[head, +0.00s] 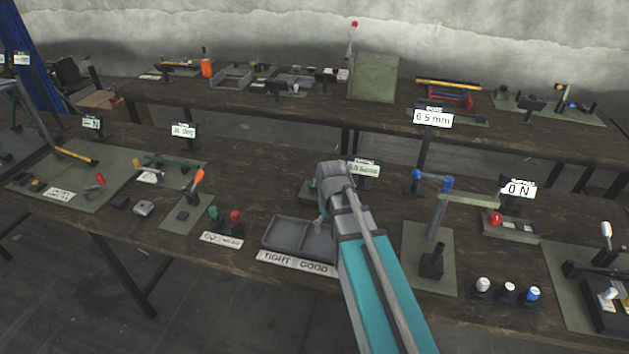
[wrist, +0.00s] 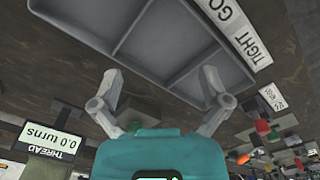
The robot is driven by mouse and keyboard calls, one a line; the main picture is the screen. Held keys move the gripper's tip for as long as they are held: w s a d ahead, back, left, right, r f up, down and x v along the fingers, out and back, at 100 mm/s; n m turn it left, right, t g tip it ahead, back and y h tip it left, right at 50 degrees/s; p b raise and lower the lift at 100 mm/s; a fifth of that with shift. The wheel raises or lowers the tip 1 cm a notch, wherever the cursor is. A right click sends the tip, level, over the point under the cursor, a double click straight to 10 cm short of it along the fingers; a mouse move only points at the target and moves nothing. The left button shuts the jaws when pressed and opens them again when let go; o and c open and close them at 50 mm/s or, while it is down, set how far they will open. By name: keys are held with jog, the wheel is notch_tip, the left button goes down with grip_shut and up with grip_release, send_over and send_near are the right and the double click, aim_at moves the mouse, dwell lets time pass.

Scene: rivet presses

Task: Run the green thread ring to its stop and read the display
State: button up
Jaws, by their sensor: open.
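A green handled piece (head: 213,213) stands beside a red one (head: 236,216) behind a GO/NO-GO style label; which is the thread ring is too small to tell. The pair also shows at the right of the wrist view, with the red piece (wrist: 262,127) clearest. The thread display (head: 363,168) is partly behind my arm; in the wrist view the display (wrist: 52,143) reads 0.0 turns. My gripper (wrist: 160,85) is open and empty, fingers apart near the grey tray edge. In the head view my gripper (head: 322,222) is mostly hidden by my arm.
A dark green piece (head: 311,189) stands behind the tray, partly covered by my arm. A post fixture (head: 432,262) stands right.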

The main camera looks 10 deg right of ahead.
aim_at(315, 183)
jog(key=w+r+n+p, duration=0.3)
jog(key=w+r+n, duration=0.1)
jog(key=w, duration=0.8)
jog(key=w+r+n+p, duration=0.3)
jog(key=w+n, duration=0.4)
jog(key=w, duration=0.6)
jog(key=shift+w+d+r+p, duration=0.15)
jog(key=shift+w+r+p, duration=0.05)
jog(key=shift+r+p, duration=0.25)
jog(key=shift+f, duration=0.2)
notch_tip(315, 183, down, 14)
jog(key=b, duration=1.3)
jog(key=shift+r+b, duration=0.25)
jog(key=shift+b, duration=0.15)
jog(key=c, duration=1.1)
